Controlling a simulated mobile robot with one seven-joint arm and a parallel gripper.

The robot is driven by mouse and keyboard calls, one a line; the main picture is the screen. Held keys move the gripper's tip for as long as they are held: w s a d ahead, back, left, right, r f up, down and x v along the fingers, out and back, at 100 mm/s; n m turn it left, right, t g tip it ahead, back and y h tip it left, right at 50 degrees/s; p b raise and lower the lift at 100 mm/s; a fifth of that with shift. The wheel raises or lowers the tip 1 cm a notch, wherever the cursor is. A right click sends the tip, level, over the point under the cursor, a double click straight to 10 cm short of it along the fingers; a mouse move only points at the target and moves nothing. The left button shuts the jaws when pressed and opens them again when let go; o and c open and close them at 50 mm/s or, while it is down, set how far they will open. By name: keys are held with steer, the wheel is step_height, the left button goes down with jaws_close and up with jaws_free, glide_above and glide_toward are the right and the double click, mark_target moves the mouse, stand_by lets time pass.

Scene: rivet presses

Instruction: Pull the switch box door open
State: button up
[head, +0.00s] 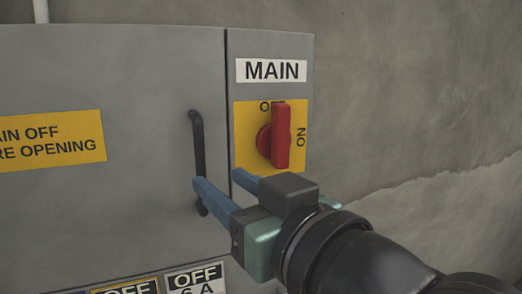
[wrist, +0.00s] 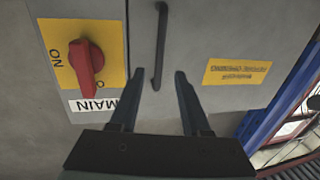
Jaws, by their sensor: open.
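The grey switch box door (head: 100,200) fills the left of the head view and appears closed, flush with the narrower panel beside it. Its black vertical bar handle (head: 198,140) is near the door's right edge; it also shows in the wrist view (wrist: 160,40). My gripper (head: 216,178) is open with blue fingers. In the wrist view the fingers (wrist: 157,76) lie either side of the handle's lower end. In the head view the left finger covers part of the lower handle. I cannot tell whether either finger touches it.
A red rotary switch (head: 281,138) on a yellow plate sits right of the door, under a MAIN label (head: 271,70). It stands upright, toward OFF. My right finger is just below it. A yellow warning sign (head: 50,140) is on the door. Bare wall (head: 420,90) lies right.

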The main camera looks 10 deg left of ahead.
mark_target(203, 165)
steer(key=p+x, duration=0.2)
steer(key=x, duration=0.5)
steer(key=shift+w+a+p, duration=0.25)
steer(key=shift+p, duration=0.1)
steer(key=shift+w+a, duration=0.3)
steer(key=shift+w, duration=0.05)
jaws_close()
stand_by(0.7)
